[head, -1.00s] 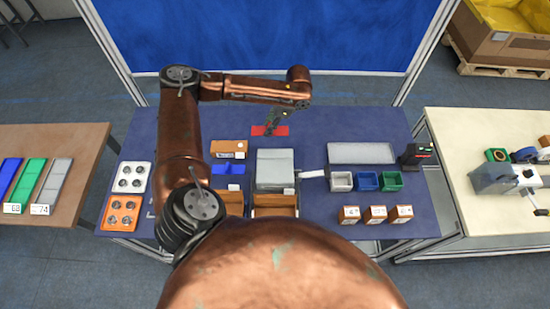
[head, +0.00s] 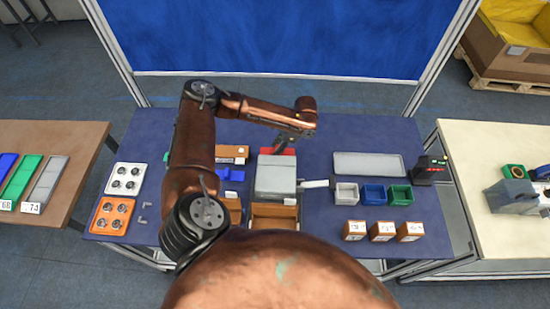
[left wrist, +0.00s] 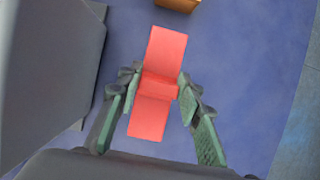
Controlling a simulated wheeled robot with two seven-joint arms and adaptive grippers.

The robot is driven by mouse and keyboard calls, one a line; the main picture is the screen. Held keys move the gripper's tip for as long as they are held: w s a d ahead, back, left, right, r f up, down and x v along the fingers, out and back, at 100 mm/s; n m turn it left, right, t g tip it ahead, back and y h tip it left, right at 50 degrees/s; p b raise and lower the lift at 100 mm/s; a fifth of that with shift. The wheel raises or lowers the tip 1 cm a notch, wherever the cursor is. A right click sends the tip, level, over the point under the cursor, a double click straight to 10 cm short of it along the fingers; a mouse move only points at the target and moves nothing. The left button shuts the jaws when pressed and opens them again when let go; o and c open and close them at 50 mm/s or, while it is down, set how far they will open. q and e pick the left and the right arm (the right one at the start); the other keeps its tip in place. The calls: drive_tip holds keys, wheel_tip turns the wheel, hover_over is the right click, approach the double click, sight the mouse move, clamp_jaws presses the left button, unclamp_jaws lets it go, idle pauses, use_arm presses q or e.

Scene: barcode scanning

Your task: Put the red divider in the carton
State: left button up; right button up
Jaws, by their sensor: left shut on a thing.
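The red divider (head: 277,151) shows just behind the grey box-shaped machine on the blue table, under my left gripper (head: 287,142). In the left wrist view the divider (left wrist: 158,48) is a flat red piece with a raised band across its middle. My left gripper (left wrist: 158,82) has one finger on each side of that band and is shut on it. Two open brown boxes, one at the machine's front (head: 273,222) and one left of it (head: 233,205), are partly hidden by my arm and body. I cannot tell which is the carton. My right gripper is out of view.
The grey machine (head: 275,180) stands close in front of the divider. A brown box (head: 231,152) and blue part (head: 231,174) are left of it. A grey tray (head: 369,163) and small bins (head: 373,194) stand right. Trays of round parts (head: 125,178) are far left.

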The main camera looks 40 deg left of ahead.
use_arm(q)
drive_tip(key=shift+f, duration=2.5)
drive_tip(key=o, duration=1)
drive_tip(key=shift+f, duration=0.15)
